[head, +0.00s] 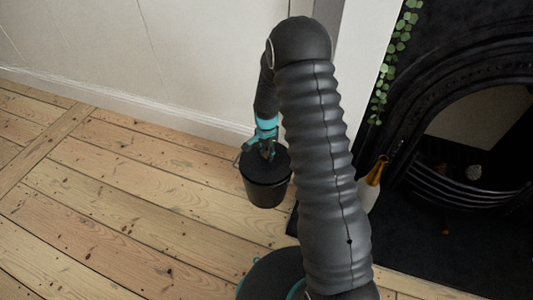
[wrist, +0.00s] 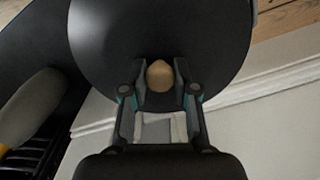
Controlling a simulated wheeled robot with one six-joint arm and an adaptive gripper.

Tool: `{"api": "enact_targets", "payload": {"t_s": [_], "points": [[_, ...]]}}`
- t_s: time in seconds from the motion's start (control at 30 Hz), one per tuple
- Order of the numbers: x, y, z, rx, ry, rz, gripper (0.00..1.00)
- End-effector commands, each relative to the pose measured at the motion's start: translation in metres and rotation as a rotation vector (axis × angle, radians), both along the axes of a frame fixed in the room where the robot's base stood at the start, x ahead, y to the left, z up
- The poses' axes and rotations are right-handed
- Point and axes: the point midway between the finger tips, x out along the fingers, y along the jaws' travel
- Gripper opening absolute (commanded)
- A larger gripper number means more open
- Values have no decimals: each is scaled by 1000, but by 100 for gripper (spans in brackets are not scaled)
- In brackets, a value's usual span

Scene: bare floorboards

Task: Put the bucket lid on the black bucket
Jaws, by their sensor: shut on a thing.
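The black bucket (head: 265,192) stands on the floorboards near the white wall, left of my arm in the head view. The bucket lid (head: 270,166), a dark round disc, is at the bucket's mouth. From this angle I cannot tell whether it rests on the rim or hangs just above it. My gripper (head: 267,151) is over the lid. In the wrist view the lid (wrist: 110,35) fills the upper middle, and my gripper's fingers are shut on its beige knob (wrist: 160,76). The bucket's inside is hidden by the lid.
A pale bottle-like thing with a golden neck (head: 376,171) stands right of my arm, by the black fireplace (head: 450,110). The white skirting board (head: 150,104) runs behind the bucket. The floorboards (head: 110,215) to the left are clear.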

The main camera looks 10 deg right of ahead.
Motion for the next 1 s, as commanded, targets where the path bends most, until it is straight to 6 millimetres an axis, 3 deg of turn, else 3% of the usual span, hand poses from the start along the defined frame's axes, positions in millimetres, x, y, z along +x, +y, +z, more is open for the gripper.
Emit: {"api": "enact_targets", "payload": {"t_s": [1.0], "points": [[0,0,-12,0,0,0,0]]}}
